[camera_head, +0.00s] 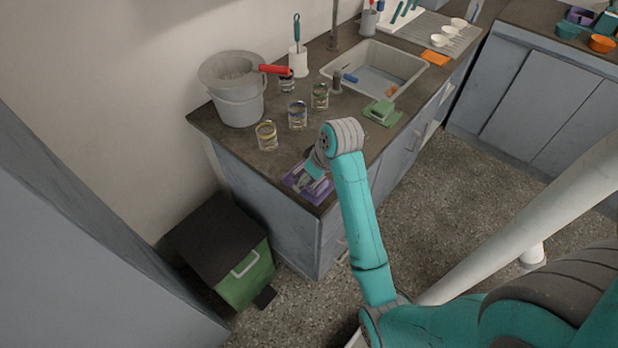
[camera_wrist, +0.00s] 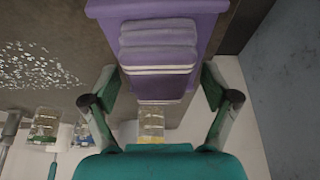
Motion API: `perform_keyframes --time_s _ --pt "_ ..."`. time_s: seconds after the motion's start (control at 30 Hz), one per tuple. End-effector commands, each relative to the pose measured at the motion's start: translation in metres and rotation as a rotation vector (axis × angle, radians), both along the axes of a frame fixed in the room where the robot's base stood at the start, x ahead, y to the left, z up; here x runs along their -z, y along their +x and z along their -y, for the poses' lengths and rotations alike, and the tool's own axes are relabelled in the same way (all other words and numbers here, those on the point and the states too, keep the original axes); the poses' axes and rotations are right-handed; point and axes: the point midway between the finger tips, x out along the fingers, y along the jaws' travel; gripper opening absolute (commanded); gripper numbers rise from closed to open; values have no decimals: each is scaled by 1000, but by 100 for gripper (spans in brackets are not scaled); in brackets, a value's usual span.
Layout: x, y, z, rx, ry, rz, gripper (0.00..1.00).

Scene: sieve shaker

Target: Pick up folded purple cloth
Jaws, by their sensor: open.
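The folded purple cloth (camera_wrist: 158,38) lies in the upper middle of the wrist view, in stacked layers with pale stripes. It rests on a flat purple mat (camera_wrist: 205,12); this mat also shows in the head view at the counter's near corner (camera_head: 296,183). My gripper (camera_wrist: 158,76) is open, with one finger on each side of the cloth in the wrist view. Whether the fingers touch the cloth cannot be told. In the head view my gripper (camera_head: 314,171) is over the mat, and my arm and gripper partly hide the cloth.
Glass jars with banded contents, one nearest (camera_head: 266,136), stand behind the mat. A grey bucket (camera_head: 238,108) is at the back left. A green sponge or cloth (camera_head: 381,112) lies before the sink (camera_head: 420,70). A green bin (camera_head: 243,283) stands on the floor beside the counter.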

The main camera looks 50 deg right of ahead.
Motion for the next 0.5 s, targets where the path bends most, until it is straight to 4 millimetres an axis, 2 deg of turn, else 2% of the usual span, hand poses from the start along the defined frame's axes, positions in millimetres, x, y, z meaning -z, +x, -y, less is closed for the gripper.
perform_keyframes --time_s 0.13,0.37,0.4,0.5 --pt "0 0 0 0 0 0 84" --pt "0 0 0 0 0 0 26" --pt "0 0 0 0 0 -1 22" --pt "0 0 0 0 0 -1 22"
